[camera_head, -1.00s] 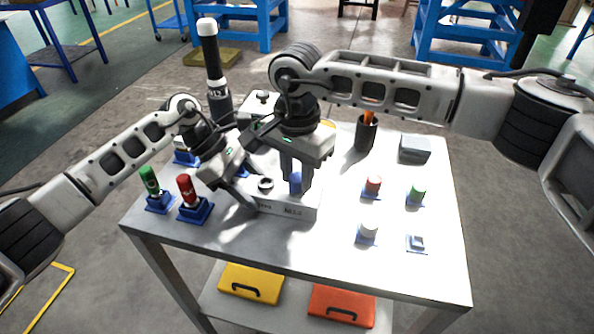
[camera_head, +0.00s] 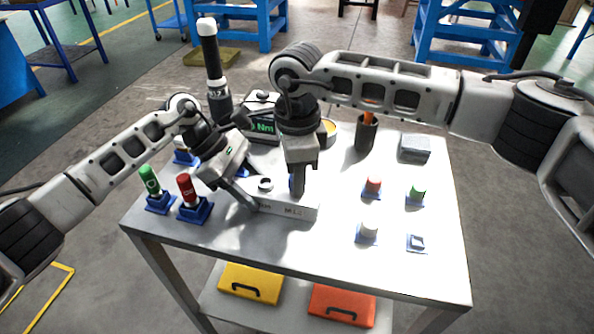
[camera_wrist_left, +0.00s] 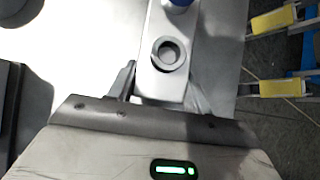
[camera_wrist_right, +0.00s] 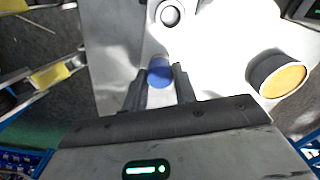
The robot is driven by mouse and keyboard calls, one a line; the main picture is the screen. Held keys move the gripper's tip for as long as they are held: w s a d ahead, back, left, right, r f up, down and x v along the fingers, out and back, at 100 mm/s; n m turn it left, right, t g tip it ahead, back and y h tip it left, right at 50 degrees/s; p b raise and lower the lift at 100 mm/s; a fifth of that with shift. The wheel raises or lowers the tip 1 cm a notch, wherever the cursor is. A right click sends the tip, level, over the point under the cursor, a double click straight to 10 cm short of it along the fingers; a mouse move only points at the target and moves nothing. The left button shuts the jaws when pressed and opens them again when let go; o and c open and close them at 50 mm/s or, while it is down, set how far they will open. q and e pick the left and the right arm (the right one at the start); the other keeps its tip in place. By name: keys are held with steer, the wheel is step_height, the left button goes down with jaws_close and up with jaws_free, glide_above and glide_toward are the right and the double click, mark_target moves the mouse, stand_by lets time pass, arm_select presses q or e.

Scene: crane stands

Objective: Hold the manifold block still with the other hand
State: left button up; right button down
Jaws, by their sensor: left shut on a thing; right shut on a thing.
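The manifold block (camera_head: 283,208) is a long light-grey bar near the middle of the table's front. My left gripper (camera_head: 249,192) is shut on its left end, and the left wrist view shows the fingers either side of the block (camera_wrist_left: 157,85). An open round port (camera_wrist_left: 168,54) stands on top near that gripper. My right gripper (camera_head: 298,185) points down at the block's right part and is shut on a blue cylindrical piece (camera_wrist_right: 160,73) there. The right wrist view shows the piece between the fingertips. Its lower end is hidden, so I cannot tell how it sits in the block.
Red (camera_head: 188,188) and green (camera_head: 149,180) cylinders stand in blue holders at the left. Small capped parts (camera_head: 373,186) stand at the right. A display box (camera_head: 262,128), a black cup (camera_head: 366,134) and a grey box (camera_head: 414,148) are behind.

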steer(key=shift+m, duration=0.7)
steer(key=m, duration=0.4)
steer(key=shift+m, duration=0.4)
steer(key=m, duration=0.5)
steer(key=shift+m, duration=0.3)
steer(key=c, duration=1)
jaws_free()
steer(key=shift+c, duration=0.9)
